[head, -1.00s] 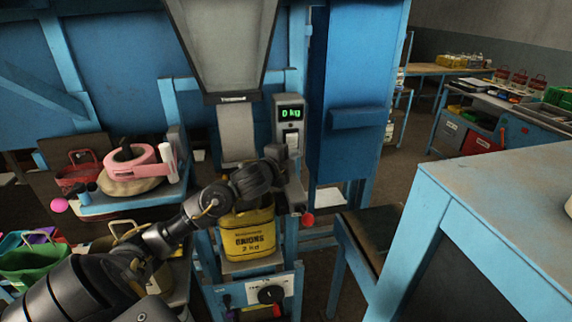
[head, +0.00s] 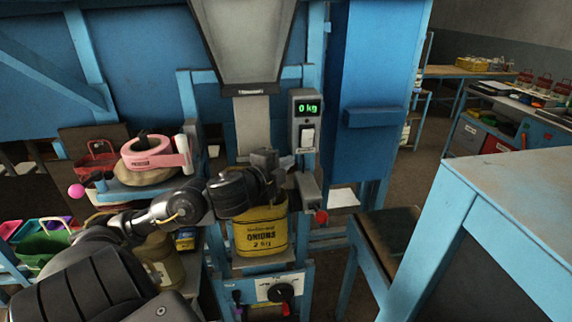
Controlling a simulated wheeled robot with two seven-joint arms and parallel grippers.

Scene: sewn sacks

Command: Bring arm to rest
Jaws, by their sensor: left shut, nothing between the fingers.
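My left arm comes in from the lower left of the head view. Its gripper (head: 272,163) is shut and empty in front of the chute, just above a yellow sack (head: 261,236) marked "ONIONS 2 kg". The sack stands upright on a small shelf below the chute, and my gripper and wrist hide its top. Whether they touch the sack I cannot tell. My right gripper is not in view.
A grey hopper (head: 243,40) hangs above, beside a scale display (head: 307,107) reading 0 kg. A pink tape dispenser (head: 155,154) sits on a blue shelf at left. A blue table (head: 497,185) stands at right, with a dark-topped stool (head: 388,234) beside it.

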